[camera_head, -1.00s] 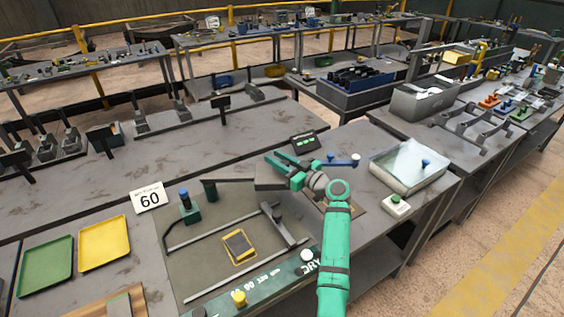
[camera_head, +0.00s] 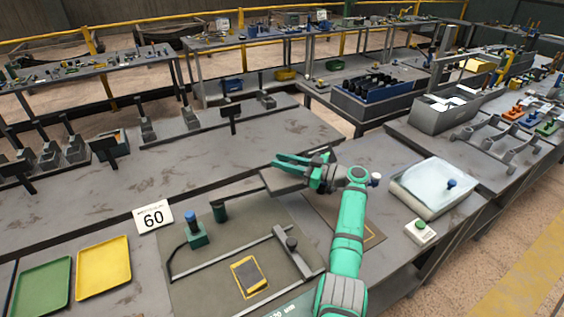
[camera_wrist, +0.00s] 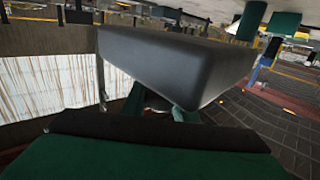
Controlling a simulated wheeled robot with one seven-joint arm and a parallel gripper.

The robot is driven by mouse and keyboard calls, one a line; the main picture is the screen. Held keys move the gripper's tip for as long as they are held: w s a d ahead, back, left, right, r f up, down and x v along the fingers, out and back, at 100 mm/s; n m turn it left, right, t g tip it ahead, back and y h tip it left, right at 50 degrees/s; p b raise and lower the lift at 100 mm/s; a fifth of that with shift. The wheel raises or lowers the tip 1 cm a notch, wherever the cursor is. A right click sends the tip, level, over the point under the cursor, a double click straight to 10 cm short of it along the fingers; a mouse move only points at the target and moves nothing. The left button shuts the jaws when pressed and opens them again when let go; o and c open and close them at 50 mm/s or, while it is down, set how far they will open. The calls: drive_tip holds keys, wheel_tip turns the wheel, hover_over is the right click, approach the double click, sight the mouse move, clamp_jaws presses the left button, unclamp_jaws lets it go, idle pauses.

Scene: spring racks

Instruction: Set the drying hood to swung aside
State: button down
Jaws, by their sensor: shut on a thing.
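The drying hood (camera_head: 283,183) is a flat dark grey box at the end of a thin arm, which runs from a dark green post (camera_head: 219,211). It hangs over the back edge of the drying mat (camera_head: 205,275), away from the yellow-outlined square (camera_head: 250,277). My gripper (camera_head: 300,166) is at the hood's right end, with its green fingers by it. In the wrist view the hood (camera_wrist: 175,60) fills the middle, right in front of my gripper. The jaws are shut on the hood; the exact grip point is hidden.
A clear-topped tray (camera_head: 435,188) and a green-button box (camera_head: 420,231) are to the right. Yellow (camera_head: 104,268) and green (camera_head: 42,288) trays lie left. The bench behind has free room.

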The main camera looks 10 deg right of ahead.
drive_tip(key=shift+a+f, duration=0.25)
drive_tip(key=c, duration=1.4)
unclamp_jaws()
drive_tip(key=shift+c, duration=0.2)
drive_tip(key=shift+d+r, duration=0.1)
drive_tip(key=shift+s+d, duration=0.1)
drive_tip(key=shift+d, duration=0.15)
drive_tip(key=v, duration=1)
drive_tip(key=shift+s, duration=0.15)
